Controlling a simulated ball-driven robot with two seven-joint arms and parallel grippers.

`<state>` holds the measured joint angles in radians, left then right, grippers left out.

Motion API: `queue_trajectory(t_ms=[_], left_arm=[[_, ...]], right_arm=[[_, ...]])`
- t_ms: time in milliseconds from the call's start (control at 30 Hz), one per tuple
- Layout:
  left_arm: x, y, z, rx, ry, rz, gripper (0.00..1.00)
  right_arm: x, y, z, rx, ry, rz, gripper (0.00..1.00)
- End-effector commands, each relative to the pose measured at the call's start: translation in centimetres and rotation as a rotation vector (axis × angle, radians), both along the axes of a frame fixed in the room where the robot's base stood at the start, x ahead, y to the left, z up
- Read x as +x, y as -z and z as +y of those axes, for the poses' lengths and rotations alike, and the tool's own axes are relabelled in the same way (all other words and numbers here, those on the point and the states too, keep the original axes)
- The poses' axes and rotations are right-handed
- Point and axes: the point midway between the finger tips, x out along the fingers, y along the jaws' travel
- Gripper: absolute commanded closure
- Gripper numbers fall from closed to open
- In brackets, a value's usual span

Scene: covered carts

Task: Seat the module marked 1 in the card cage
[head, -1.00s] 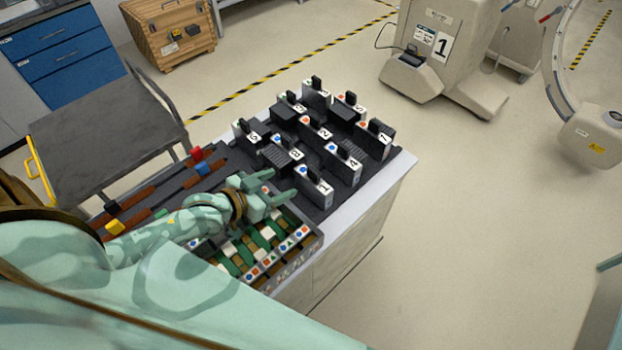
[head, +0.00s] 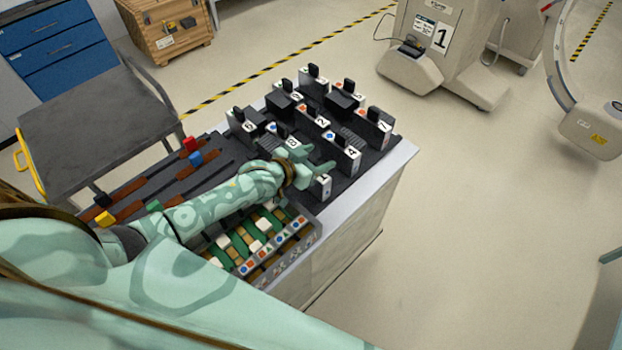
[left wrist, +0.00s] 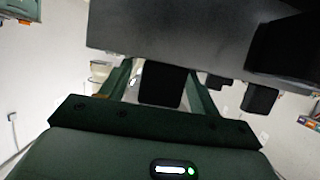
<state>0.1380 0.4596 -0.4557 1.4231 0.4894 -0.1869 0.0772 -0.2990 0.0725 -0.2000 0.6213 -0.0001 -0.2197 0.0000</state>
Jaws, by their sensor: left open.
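The module marked 1 (head: 322,186) stands upright at the front corner of the dark cart top, its white numbered face partly showing below my left gripper (head: 316,157). The gripper is open over the module, and its fingers and wrist hide the module's top. In the left wrist view a black handle (left wrist: 162,87) shows between the two open fingers, below a dark surface. I cannot tell whether the fingers touch it. The card cage (head: 290,254) lies at the cart's near edge, with green slots and a row of coloured marks; my left arm hides part of it. My right gripper is not in view.
Several other numbered modules stand close by, including the one marked 4 (head: 348,158) and the one marked 7 (head: 379,133). Coloured handles, one red (head: 190,144), lie left on the cart. A grey trolley (head: 95,125) stands left. The floor right of the cart is clear.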

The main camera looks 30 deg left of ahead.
Motion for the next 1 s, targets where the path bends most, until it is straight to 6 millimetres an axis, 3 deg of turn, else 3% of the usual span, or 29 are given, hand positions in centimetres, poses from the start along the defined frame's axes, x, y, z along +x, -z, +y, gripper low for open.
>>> queue_trajectory(t_ms=[100, 333, 733, 933, 1000], left_arm=[[0.0, -0.1, 0.0, 0.0, 0.0, 0.0, 0.38], [-0.1, -0.1, 0.0, 0.0, 0.0, 0.0, 1.0], [0.0, -0.8, 0.0, -0.001, 0.0, -0.004, 1.0], [0.0, -3.7, 0.0, -0.002, 0.0, -0.006, 1.0], [-1.2, -5.0, -0.2, -0.003, 0.001, -0.003, 1.0]], right_arm=[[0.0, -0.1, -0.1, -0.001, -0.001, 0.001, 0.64], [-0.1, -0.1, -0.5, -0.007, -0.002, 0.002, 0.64], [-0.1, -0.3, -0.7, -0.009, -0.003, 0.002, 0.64], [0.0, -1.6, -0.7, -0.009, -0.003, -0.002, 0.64], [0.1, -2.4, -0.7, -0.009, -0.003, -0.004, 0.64]])
